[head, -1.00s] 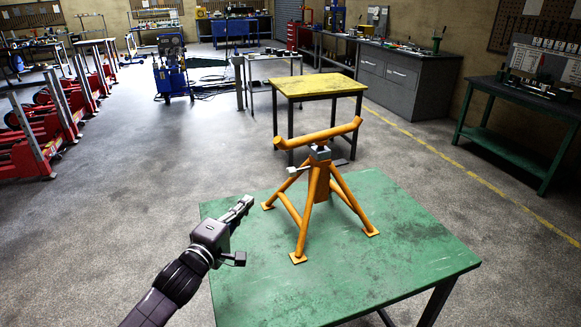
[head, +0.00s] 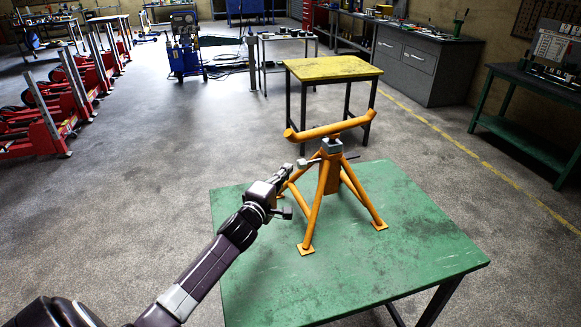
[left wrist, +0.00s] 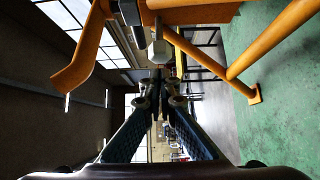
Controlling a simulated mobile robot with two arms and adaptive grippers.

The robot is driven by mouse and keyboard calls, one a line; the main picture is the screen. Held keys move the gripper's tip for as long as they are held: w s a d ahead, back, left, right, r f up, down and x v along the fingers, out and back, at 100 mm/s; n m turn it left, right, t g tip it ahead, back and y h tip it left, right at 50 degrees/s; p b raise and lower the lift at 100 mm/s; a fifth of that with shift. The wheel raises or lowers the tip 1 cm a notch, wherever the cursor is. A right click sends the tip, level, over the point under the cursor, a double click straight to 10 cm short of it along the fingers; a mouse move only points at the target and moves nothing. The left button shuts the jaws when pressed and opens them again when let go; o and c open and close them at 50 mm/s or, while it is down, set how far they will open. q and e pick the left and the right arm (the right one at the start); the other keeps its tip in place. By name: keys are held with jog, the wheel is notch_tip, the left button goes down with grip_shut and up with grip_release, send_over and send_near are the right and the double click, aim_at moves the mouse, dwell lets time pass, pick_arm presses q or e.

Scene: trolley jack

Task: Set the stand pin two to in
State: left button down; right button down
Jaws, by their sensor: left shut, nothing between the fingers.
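The orange stand (head: 327,185) stands upright on a green table (head: 440,262), its curved saddle bar on top. A grey pin (head: 305,163) sticks out on the left of the stand's neck, below a grey collar (head: 332,145). A thin dark rod shows on the neck's right side; I cannot tell whether it is the same pin. My left gripper (head: 284,175) is shut and empty, just left of the pin's outer end. In the left wrist view the shut fingertips (left wrist: 160,88) lie just below the pin's grey head (left wrist: 160,52); contact is unclear. My right gripper is out of view.
A yellow-topped table (head: 333,69) stands behind the stand. Red jacks (head: 50,125) line the left side, and a green bench (head: 535,95) and grey cabinet (head: 415,65) stand at the right. The green table's front is bare.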

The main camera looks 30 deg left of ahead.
aim_at(302, 167)
pick_arm(q)
jog(key=shift+w+d, duration=0.45)
jog(key=shift+w, duration=0.1)
jog(key=w+d, duration=0.2)
jog(key=shift+w+b, duration=0.3)
jog(key=shift+w, duration=0.05)
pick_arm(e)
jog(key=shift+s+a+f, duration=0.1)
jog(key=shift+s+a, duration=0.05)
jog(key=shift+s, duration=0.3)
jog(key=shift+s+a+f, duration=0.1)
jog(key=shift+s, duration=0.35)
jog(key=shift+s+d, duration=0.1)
